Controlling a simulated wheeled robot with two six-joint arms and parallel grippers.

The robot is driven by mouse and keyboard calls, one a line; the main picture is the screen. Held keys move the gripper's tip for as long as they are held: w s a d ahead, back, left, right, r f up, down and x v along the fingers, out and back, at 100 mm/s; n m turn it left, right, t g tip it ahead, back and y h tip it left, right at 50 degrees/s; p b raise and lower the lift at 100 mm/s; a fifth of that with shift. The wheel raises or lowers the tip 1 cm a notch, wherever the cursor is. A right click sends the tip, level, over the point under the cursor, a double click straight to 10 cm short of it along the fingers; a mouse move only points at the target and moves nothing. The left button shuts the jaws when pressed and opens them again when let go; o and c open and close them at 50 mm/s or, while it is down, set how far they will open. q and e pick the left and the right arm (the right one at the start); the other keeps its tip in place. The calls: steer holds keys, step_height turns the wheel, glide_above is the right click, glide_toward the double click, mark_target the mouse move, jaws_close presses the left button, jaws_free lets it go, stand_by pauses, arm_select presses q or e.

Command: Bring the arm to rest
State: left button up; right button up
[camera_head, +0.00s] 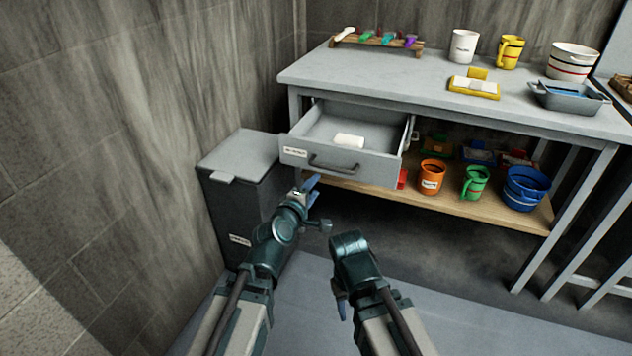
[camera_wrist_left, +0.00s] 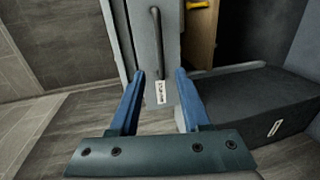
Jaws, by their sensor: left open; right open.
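My left gripper (camera_head: 312,190) is open and empty, just below and in front of the pulled-out grey drawer (camera_head: 294,154). In the left wrist view its two blue fingers (camera_wrist_left: 160,78) stand apart, with the drawer front (camera_wrist_left: 171,60) and its dark handle showing beyond them. I cannot tell whether a fingertip touches the drawer. My right gripper (camera_head: 342,306) is lower, over the floor to the right of the left arm. It points down and is partly hidden by its own wrist.
A dark lidded bin (camera_head: 240,158) stands close left of my left arm. The workbench (camera_head: 400,78) holds mugs and a sponge holder; its lower shelf (camera_head: 370,186) holds an orange mug, a green mug and a blue bucket. A white block (camera_head: 349,140) lies in the drawer. Floor right is clear.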

stand_by(0.4)
arm_select(q)
steer(key=s+a+f+m+g+y, duration=0.1)
steer(key=s+a+f+m+g, duration=0.1)
steer(key=s+f+m+g, duration=0.25)
steer(key=s+a+f+m+g, duration=0.1)
steer(key=s+f+m+g, duration=0.15)
steer(key=f+m, duration=0.35)
steer(key=s+a+f+m+g+y, duration=0.4)
steer(key=s+a+f+g, duration=0.3)
steer(key=s+a, duration=0.35)
steer(key=s+d+m+g+y, duration=0.1)
steer(key=s+d+m, duration=0.4)
steer(key=d, duration=0.6)
step_height(320, 180, up, 29)
steer(key=s+d+n+p, duration=0.1)
steer(key=p, duration=2.8)
